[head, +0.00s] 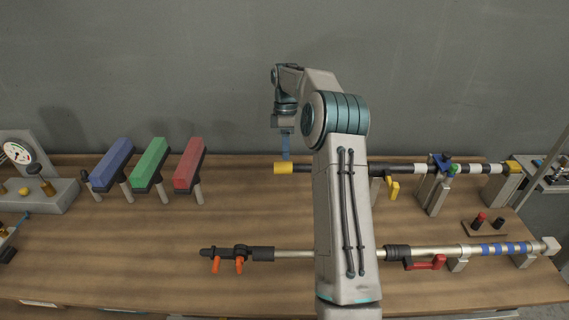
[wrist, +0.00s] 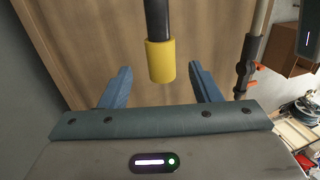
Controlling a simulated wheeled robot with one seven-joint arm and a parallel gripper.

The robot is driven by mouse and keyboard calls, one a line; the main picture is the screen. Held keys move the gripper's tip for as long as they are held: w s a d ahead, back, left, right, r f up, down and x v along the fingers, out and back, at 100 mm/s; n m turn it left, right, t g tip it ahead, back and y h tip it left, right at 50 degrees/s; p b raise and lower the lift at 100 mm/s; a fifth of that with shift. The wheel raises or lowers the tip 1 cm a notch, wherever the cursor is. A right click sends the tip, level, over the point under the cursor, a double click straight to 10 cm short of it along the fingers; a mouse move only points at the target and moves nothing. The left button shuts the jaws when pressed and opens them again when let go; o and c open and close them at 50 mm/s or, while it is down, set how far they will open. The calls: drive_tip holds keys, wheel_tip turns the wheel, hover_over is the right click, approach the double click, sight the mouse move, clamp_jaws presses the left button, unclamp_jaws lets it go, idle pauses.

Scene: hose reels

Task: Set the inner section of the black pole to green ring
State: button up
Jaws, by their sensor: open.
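The black pole (head: 400,168) lies horizontally along the back of the table on supports, its middle hidden behind my arm. Its left end is a yellow cap (head: 283,168), and white bands mark its right part. A small green part (head: 453,168) shows at the pole's right support; I cannot tell whether it is the green ring. My gripper (head: 286,154) is open at the yellow cap. In the wrist view the cap (wrist: 160,62) appears between the two blue fingers (wrist: 160,70), with gaps on both sides and no grip.
A silver pole (head: 295,253) with orange and red levers and blue bands lies nearer the front. A yellow lever (head: 393,188) hangs below the black pole. Blue, green and red blocks (head: 150,163) stand on posts at left. The table between blocks and silver pole is clear.

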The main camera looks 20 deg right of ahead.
sight(286, 163)
drive_tip(key=p+x, duration=0.1)
drive_tip(key=x, duration=0.4)
drive_tip(key=shift+f, duration=0.35)
drive_tip(key=shift+c, duration=0.4)
